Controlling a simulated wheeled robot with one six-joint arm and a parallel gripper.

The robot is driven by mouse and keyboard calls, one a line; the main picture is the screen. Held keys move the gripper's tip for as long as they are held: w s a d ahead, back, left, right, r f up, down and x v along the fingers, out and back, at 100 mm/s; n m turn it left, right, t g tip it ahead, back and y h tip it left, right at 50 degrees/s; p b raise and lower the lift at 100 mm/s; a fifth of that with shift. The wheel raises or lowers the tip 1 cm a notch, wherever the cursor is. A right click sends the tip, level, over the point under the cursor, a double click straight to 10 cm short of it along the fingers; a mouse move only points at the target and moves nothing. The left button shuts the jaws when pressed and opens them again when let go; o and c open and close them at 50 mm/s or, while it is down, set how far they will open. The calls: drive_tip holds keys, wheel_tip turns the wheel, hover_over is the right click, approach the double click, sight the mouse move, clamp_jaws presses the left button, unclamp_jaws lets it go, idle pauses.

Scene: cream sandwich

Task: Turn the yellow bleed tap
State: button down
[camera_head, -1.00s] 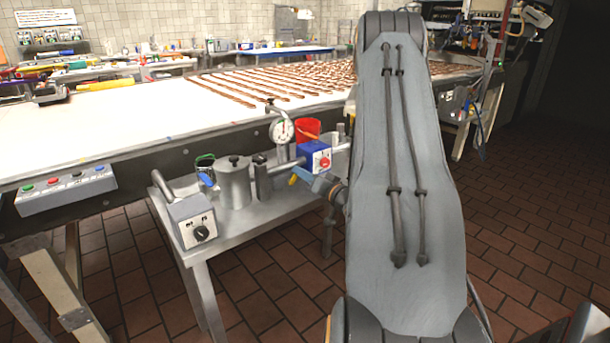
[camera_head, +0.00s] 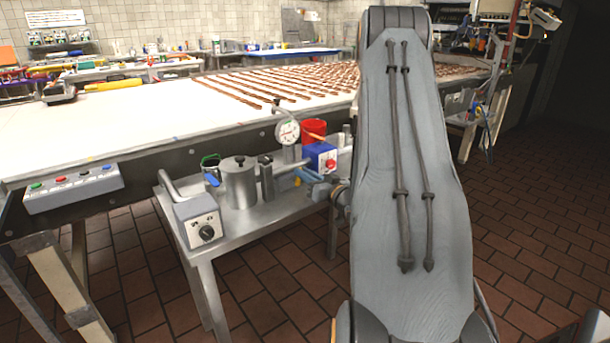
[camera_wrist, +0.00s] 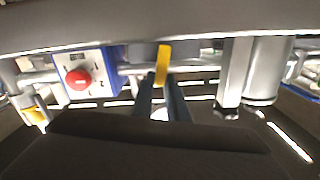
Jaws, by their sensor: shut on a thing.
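The yellow bleed tap (camera_wrist: 163,58) shows in the wrist view as a short upright yellow lever between the tips of my gripper (camera_wrist: 162,78). The two dark fingers are shut on it. Its lower end is hidden behind the fingers. My arm hides part of the bench there.
A blue box with a red knob (camera_wrist: 78,78) is left of the tap in the wrist view. Bare floor lies right.

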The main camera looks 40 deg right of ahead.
drive_tip(key=c, duration=2)
unclamp_jaws()
drive_tip(key=s+b, duration=0.1)
drive_tip(key=s, duration=0.7)
